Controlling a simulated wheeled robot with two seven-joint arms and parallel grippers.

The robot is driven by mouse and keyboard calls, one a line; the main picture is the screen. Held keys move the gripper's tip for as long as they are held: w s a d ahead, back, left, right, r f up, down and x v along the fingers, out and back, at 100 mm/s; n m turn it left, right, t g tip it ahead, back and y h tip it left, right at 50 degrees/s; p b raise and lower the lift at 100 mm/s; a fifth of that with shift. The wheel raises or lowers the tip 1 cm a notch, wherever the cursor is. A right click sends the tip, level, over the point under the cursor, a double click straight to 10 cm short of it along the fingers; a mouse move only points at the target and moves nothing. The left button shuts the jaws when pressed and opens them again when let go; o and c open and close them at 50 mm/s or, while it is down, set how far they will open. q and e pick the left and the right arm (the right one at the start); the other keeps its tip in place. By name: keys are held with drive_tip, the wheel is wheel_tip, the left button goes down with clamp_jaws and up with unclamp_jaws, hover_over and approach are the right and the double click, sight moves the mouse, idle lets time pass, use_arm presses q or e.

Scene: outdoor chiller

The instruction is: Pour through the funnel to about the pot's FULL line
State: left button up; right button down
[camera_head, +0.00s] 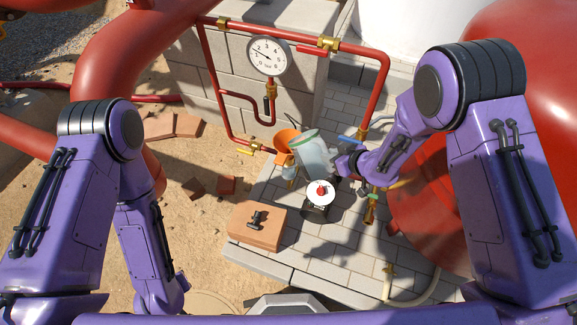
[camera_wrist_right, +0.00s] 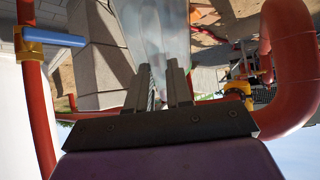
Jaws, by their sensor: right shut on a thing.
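A clear, greenish jug (camera_head: 311,154) is tilted to the left in the head view, its upper end beside an orange funnel (camera_head: 287,139). My right gripper (camera_head: 343,164) is shut on the jug from the right. In the right wrist view the fingers (camera_wrist_right: 160,88) grip the clear jug wall (camera_wrist_right: 155,30). Below the funnel, a small part of the pot (camera_head: 291,172) shows; the jug hides much of it. Its FULL line and the liquid level are too small to read. My left arm is at the left; its gripper is out of view.
A white disc with a red knob (camera_head: 320,194) stands just in front of the jug. A terracotta block (camera_head: 257,225) with a black handled item lies front left. Red pipes with a pressure gauge (camera_head: 267,57) stand behind.

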sight(325, 145)
drive_tip(key=r+p, duration=0.2)
drive_tip(key=p, duration=0.1)
drive_tip(key=w+r+g+p, duration=0.1)
drive_tip(key=p, duration=0.1)
drive_tip(key=shift+a+h, duration=0.35)
drive_tip(key=shift+h, duration=0.05)
drive_tip(key=shift+f+b, duration=0.3)
drive_tip(key=shift+w, duration=0.1)
drive_tip(key=p, duration=0.1)
drive_tip(key=r+p, duration=0.1)
drive_tip(key=shift+w+a+r+p, duration=0.2)
drive_tip(key=shift+r+p, duration=0.1)
drive_tip(key=shift+f+g, duration=0.3)
drive_tip(key=shift+f, duration=0.1)
